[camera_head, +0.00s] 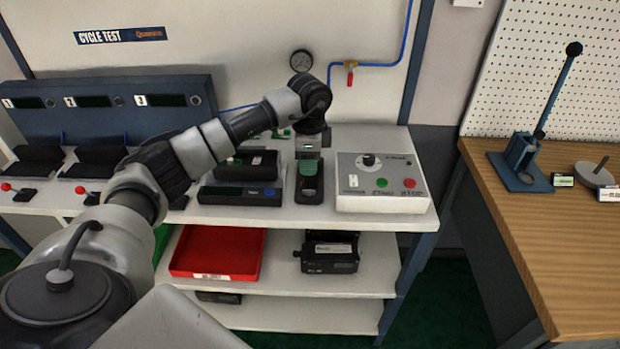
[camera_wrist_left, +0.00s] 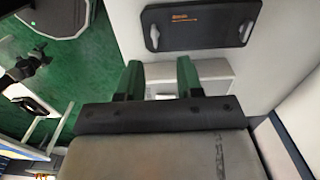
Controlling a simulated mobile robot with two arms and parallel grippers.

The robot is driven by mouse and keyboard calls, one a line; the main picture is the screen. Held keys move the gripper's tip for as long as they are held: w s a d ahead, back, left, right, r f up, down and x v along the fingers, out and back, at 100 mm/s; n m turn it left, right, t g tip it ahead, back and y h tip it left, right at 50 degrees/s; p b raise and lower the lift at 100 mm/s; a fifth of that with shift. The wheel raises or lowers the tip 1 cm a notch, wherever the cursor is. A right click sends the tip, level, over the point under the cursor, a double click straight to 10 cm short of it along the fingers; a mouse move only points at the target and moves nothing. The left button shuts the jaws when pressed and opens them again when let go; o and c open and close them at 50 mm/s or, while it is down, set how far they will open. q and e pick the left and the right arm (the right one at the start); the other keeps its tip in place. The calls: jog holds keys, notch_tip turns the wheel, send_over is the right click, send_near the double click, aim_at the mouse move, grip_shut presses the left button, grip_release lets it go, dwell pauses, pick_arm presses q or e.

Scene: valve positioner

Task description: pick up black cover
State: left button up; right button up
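The black cover (camera_wrist_left: 200,25) shows at the top of the left wrist view as a flat dark plate with rounded corners, a slot near each end and a small orange mark. It lies on a pale surface. I cannot pick it out for certain in the head view. My left gripper (camera_wrist_left: 160,78) has two green fingers, apart, with a pale block visible beyond them. The fingers point toward the cover but do not hold it. In the head view my left arm reaches over the bench, its wrist bent down near the middle. My right gripper cannot be made out.
A control box (camera_head: 382,183) with green and red buttons stands right of my left wrist. A dark tray unit (camera_head: 243,194) is to its left. A red bin (camera_head: 217,252) and a black device (camera_head: 330,252) sit on the shelf below. A lever press (camera_head: 522,163) stands on the wooden table.

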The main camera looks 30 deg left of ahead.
aim_at(311, 189)
pick_arm(q)
notch_tip(311, 189, down, 3)
jog(key=shift+r, duration=0.1)
jog(key=f, duration=0.1)
jog(key=f+p, duration=0.1)
jog(key=f, duration=0.2)
jog(key=shift+s+d+f+p, duration=0.2)
jog(key=shift+d+p, duration=0.1)
jog(key=shift+d, duration=0.1)
jog(key=shift+f, duration=0.4)
jog(key=shift+r, duration=0.1)
grip_shut()
